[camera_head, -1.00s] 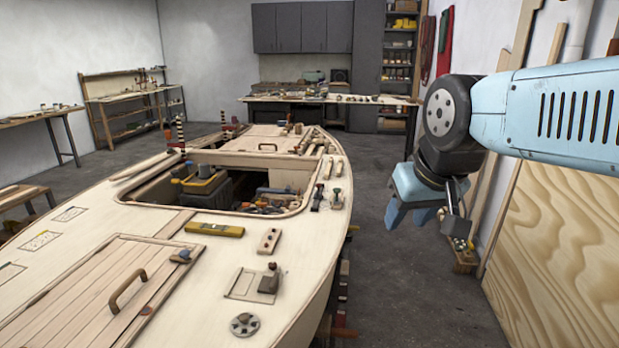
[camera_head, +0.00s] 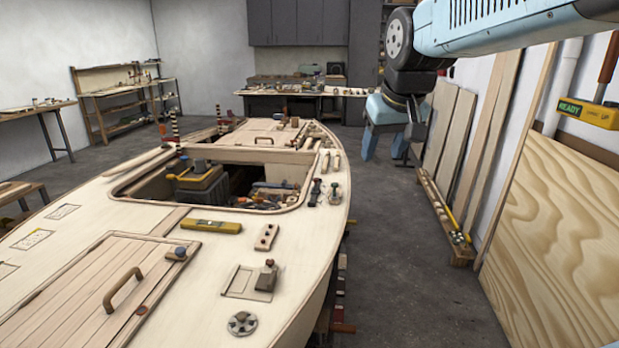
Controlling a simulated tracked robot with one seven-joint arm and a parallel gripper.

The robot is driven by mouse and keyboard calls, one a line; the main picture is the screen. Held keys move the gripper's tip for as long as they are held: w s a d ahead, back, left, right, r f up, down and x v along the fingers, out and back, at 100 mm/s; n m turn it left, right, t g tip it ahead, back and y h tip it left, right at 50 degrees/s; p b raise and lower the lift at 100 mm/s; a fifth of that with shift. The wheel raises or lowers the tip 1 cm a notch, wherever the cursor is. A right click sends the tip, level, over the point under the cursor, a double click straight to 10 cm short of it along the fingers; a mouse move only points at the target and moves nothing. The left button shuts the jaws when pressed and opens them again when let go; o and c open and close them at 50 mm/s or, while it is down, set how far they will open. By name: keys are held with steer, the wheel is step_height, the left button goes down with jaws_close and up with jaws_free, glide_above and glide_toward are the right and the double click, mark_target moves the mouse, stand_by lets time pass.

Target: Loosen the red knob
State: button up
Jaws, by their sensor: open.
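I cannot pick out the red knob with certainty. An orange-red bar end (camera_head: 342,328) juts out low beside the hull.
The boat deck (camera_head: 215,267) fills the left. It bears a yellow level (camera_head: 212,227), a metal disc (camera_head: 242,323) and small wooden blocks. Its open cockpit holds a toolbox (camera_head: 202,185). Boards and a plywood sheet (camera_head: 560,240) lean at right. The floor between (camera_head: 410,270) is clear.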

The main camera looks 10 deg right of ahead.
steer(key=w+r, duration=0.3)
steer(key=w, duration=1.7)
steer(key=n+g, duration=0.1)
glide_above(316, 179)
steer(key=s, duration=0.6)
step_height(316, 179, down, 25)
steer(key=shift+y, duration=0.3)
steer(key=x, duration=0.9)
steer(key=d+x, duration=0.1)
steer(key=x, duration=0.4)
steer(key=shift+w+f, duration=0.15)
steer(key=shift+w, duration=0.1)
